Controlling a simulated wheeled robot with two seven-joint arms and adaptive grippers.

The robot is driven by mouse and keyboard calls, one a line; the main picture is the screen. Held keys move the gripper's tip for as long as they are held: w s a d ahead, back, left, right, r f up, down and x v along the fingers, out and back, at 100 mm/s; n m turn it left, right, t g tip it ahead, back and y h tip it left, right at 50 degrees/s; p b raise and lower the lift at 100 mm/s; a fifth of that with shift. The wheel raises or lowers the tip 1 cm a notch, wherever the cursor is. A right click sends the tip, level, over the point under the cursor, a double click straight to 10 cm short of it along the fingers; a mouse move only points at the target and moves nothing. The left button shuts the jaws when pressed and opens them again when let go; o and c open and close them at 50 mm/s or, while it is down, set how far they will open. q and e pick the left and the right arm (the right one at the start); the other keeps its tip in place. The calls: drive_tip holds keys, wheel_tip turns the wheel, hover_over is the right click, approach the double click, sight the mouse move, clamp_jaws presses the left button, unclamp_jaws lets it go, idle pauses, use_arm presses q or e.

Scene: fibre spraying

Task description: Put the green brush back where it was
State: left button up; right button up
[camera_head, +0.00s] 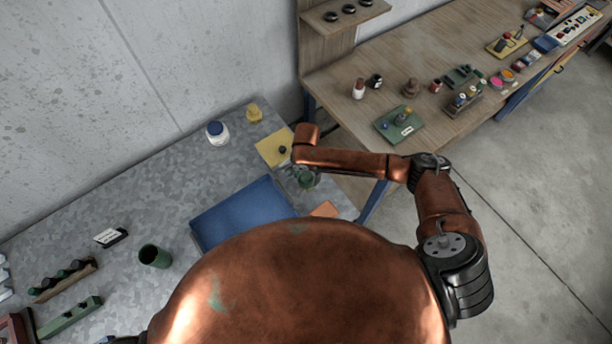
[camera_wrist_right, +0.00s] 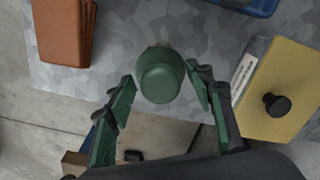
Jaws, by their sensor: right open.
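A green, rounded thing (camera_wrist_right: 160,80) with a hint of tan at its far end stands between the fingers of my right gripper (camera_wrist_right: 161,74); it looks like the green brush, but I cannot be sure. It also shows as a small green shape (camera_head: 307,181) under my right wrist in the head view. The right gripper (camera_head: 297,174) is open, its green-padded fingers on both sides of the thing with visible gaps. A green cup (camera_head: 155,256) stands on the grey table further left. My left gripper is not in view.
A blue mat (camera_head: 240,213) lies on the grey table (camera_head: 150,205). A yellow board with a black knob (camera_wrist_right: 293,85) and an orange-brown block (camera_wrist_right: 62,35) flank the gripper. A white jar (camera_head: 217,133) and yellow piece (camera_head: 254,112) stand behind. A wooden bench (camera_head: 440,55) is at right.

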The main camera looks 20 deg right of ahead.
drive_tip(key=shift+r, duration=0.1)
wheel_tip(320, 180, up, 12)
drive_tip(key=shift+b, duration=0.4)
idle(0.4)
